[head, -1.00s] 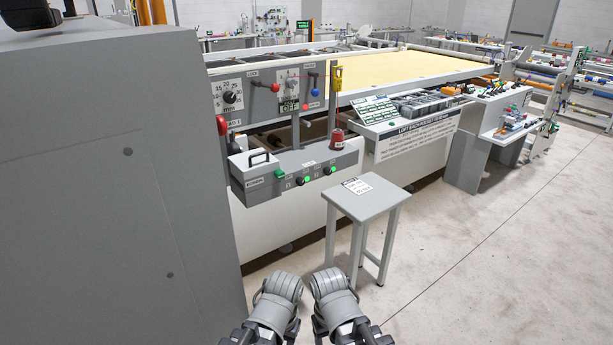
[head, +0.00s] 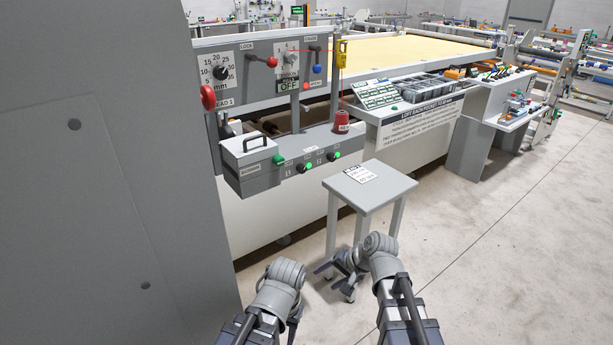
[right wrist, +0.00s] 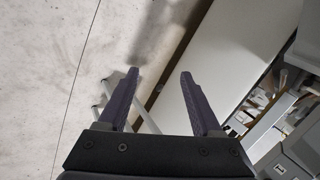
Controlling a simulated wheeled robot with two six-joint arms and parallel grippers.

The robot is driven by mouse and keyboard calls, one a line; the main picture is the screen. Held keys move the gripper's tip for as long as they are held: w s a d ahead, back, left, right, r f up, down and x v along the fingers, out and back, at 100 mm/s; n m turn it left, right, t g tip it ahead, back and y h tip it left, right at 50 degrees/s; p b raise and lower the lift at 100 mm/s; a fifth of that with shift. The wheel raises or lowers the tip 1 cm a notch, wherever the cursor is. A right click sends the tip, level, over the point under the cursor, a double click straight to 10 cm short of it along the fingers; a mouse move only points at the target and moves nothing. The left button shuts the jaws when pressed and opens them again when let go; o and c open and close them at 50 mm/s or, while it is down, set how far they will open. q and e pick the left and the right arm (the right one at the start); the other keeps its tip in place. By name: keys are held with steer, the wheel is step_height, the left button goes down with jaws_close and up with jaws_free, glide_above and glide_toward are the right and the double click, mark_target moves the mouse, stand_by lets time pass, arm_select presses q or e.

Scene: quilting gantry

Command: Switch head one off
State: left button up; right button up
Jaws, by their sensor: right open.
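The grey head panel (head: 262,75) is marked "EAD 1" at its lower left, the first letter hidden. It carries a millimetre dial (head: 221,72), a red-knobbed lever (head: 271,62) labelled LOCK, a blue-knobbed lever (head: 317,68) and a sign reading OFF (head: 289,85). Below, a grey control box (head: 265,178) has two dark selector switches, left (head: 302,168) and right (head: 332,157), each beside a lit green lamp; their labels are too small to read surely. My right gripper (head: 336,278) is open and empty, low by the stool; its fingers show in the right wrist view (right wrist: 160,75).
A small grey stool (head: 371,183) with a paper on top stands before the machine. A red cup-shaped part (head: 341,121) sits on the control box's right end. A large grey cabinet (head: 110,180) blocks the left. Floor at the right is clear.

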steer(key=w+a+r+m+t+y, duration=0.2)
steer(key=w+r+m, duration=0.1)
steer(key=w+m, duration=0.15)
steer(key=m+t+y, duration=0.3)
steer(key=m+t, duration=0.6)
steer(key=m, duration=0.7)
glide_toward(304, 170)
steer(key=shift+x, duration=4.35)
steer(key=shift+c, duration=0.2)
jaws_close()
